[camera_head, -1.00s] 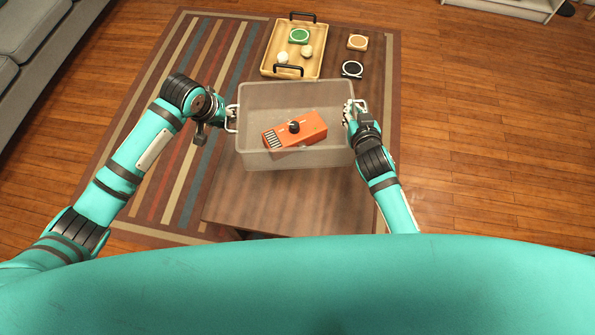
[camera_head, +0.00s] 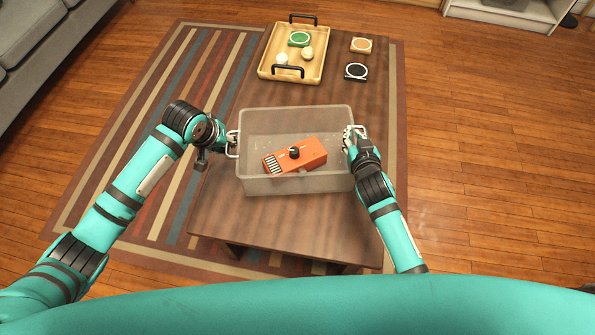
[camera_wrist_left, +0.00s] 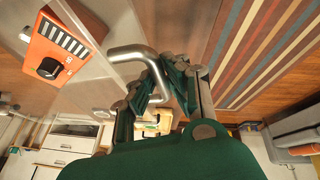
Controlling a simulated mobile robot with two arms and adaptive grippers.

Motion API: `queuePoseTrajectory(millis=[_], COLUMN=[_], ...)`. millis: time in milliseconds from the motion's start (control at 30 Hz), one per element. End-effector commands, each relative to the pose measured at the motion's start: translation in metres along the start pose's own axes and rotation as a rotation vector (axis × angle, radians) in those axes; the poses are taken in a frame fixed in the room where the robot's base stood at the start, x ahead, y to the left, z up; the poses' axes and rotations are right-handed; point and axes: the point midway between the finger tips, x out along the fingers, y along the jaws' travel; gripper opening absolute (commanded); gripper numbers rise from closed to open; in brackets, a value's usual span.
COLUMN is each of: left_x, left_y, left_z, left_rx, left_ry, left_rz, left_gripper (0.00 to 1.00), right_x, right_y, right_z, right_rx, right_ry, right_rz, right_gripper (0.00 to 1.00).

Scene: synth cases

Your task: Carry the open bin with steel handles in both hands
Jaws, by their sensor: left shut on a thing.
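The open bin (camera_head: 300,186) is a translucent grey tub with a steel handle on each side. It shows over the dark wood table in the head view; whether its base touches the table I cannot tell. My left gripper (camera_head: 228,146) is shut on the left steel handle (camera_head: 233,152), which also shows between its fingers in the left wrist view (camera_wrist_left: 133,54). My right gripper (camera_head: 351,143) is at the right steel handle (camera_head: 361,130); its jaws are too small to read. An orange box with a black knob (camera_head: 310,157) lies in the bin.
The table (camera_head: 290,240) is bare nearer me.

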Motion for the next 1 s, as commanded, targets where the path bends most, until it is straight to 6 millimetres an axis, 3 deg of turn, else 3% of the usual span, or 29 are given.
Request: queuePoseTrajectory(millis=[367,1000], left_x=[0.007,0.044], left_y=[0.001,-0.006], left_z=[0.003,0.018], left_rx=[0.003,0.003], left_ry=[0.002,0.002], left_rz=[0.005,0.005], left_gripper=[0.00,0.00], right_x=[0.003,0.019], right_y=[-0.001,-0.001], right_z=[0.006,0.044], right_rx=[-0.001,-0.001], right_ry=[0.003,0.003], right_rz=[-0.003,-0.003], right_gripper=[0.00,0.00])
